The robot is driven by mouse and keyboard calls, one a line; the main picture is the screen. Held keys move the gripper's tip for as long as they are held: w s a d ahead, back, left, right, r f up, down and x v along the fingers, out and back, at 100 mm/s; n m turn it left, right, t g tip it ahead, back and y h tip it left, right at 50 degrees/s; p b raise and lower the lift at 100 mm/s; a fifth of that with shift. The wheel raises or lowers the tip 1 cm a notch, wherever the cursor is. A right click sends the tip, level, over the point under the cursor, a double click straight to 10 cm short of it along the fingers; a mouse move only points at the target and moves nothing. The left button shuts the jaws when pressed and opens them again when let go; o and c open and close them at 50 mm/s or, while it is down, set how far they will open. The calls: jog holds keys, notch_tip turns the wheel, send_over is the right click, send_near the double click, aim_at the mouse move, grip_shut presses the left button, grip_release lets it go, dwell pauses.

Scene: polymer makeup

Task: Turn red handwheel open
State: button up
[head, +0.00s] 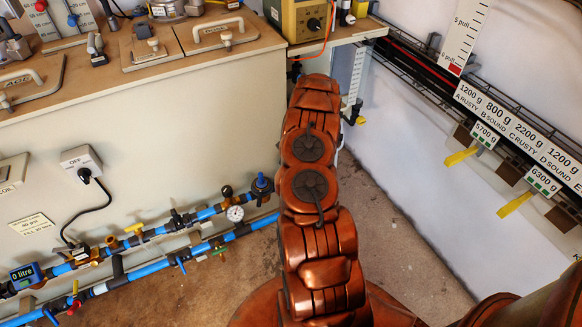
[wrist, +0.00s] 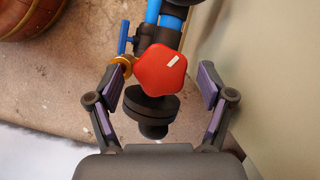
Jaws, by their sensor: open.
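The red handwheel (wrist: 162,70) is a lobed knob with a short white mark on its upper right. It shows in the wrist view on a dark valve body, with a black round fitting (wrist: 152,108) below it. My gripper (wrist: 158,84) is open, with one finger to the left of the handwheel and the other to the right. I see gaps on both sides, and neither finger appears to touch the wheel. In the head view my arm covers the middle, and I cannot make out the gripper or this handwheel there.
A brass fitting (wrist: 121,68) and a blue lever (wrist: 124,38) sit close to the left finger. Blue pipes with valves and a pressure gauge (head: 235,214) run along the cabinet's foot. A pale wall (wrist: 265,90) rises right of the gripper.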

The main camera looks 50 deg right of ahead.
jog(key=shift+m, duration=0.3)
jog(key=m+t+b, duration=0.1)
jog(key=m, duration=0.2)
jog(key=shift+s, duration=0.15)
jog(key=shift+f+m+t+h+b, duration=0.1)
jog(key=shift+m+t+h+b, duration=0.2)
jog(key=shift+m+t+b, duration=0.3)
jog(key=m+t+b, duration=0.1)
jog(key=m+b, duration=0.2)
jog(key=shift+s+m+h, duration=0.1)
jog(key=shift+m+h, duration=0.3)
jog(key=p+v, duration=0.2)
jog(key=v, duration=0.6)
jog(key=s+a+r+n+g+b, duration=0.1)
jog(key=a+r+n, duration=0.3)
jog(key=a, duration=0.5)
jog(key=s+a+r+n+g+b, duration=0.1)
jog(key=a+r+n, duration=0.3)
jog(key=a, duration=0.5)
jog(key=s+a+r+n+g+b, duration=0.1)
jog(key=a+r+n, duration=0.3)
jog(key=a, duration=0.5)
jog(key=shift+a+n+g+y+b, duration=0.3)
jog(key=shift+n+b, duration=0.1)
jog(key=shift+b, duration=0.35)
jog(key=shift+r, duration=0.1)
